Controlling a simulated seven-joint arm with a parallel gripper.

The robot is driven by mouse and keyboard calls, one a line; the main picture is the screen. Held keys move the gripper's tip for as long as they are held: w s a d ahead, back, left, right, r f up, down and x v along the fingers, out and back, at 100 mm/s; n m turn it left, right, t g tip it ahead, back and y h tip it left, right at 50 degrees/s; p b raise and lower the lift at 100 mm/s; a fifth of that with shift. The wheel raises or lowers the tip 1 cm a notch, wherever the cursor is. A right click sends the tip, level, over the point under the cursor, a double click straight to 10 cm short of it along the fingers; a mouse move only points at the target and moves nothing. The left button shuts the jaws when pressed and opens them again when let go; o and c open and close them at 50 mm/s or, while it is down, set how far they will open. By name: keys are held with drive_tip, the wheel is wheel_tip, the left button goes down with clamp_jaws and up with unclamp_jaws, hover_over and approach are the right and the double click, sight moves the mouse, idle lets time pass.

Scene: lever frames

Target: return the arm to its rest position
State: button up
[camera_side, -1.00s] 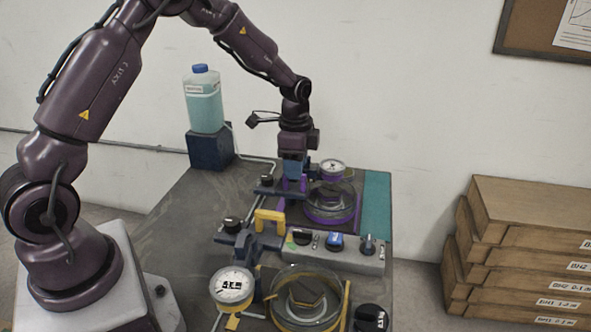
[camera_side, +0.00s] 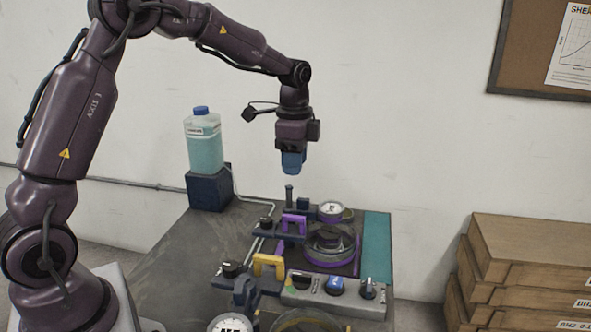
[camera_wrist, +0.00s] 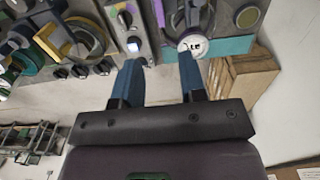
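My gripper (camera_side: 292,168) hangs in the air above the far end of the bench, pointing down. In the wrist view its two blue fingers stand apart with nothing held between them (camera_wrist: 160,66). Below it in the side view is a purple handle (camera_side: 295,224) beside a round chamber (camera_side: 331,243) with a purple base. A gap shows between the fingers and these fixtures. A yellow handle (camera_side: 268,263) stands nearer the camera.
A control box with knobs (camera_side: 322,296) sits between the two fixtures. A pressure gauge (camera_side: 331,208) is behind the purple fixture. A bottle of teal liquid (camera_side: 204,143) stands on a dark block at the back left. Stacked wooden boxes (camera_side: 525,250) are at the right.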

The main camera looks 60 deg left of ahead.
drive_tip(key=s+d+r+n+t, duration=0.2)
drive_tip(key=s+d+r+n, duration=0.1)
drive_tip(key=s, duration=0.5)
drive_tip(key=s+d+r+n+t, duration=0.1)
drive_tip(key=s+d+r+n, duration=0.2)
drive_tip(key=s, duration=0.4)
drive_tip(key=s+d+r+n+t, duration=0.2)
drive_tip(key=s+d+r+n, duration=0.1)
drive_tip(key=s, duration=0.5)
drive_tip(key=shift+s+d+r+t, duration=0.3)
drive_tip(key=shift+s+d+r, duration=0.1)
drive_tip(key=shift+d, duration=0.15)
